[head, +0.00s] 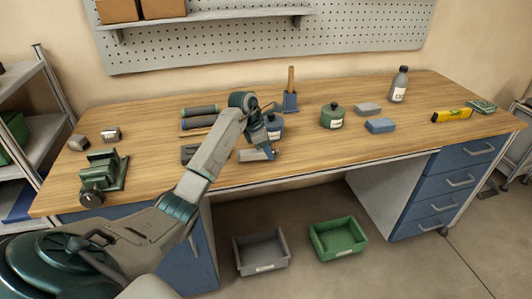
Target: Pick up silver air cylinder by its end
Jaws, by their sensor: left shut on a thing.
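The silver air cylinder (252,155) looks like a short pale grey body near the front edge of the workbench, in the middle of the head view. My left gripper (273,152) reaches down at its right end and is shut on it there. The fingers are small in this view and partly cover that end. I cannot tell whether the cylinder touches the bench top. My right gripper is not in view.
A blue container (273,131) stands just behind my left gripper. Dark rolls (199,111) lie to its left, and a green pot (332,117) stands to its right. A green vise (103,172) is at the bench's left.

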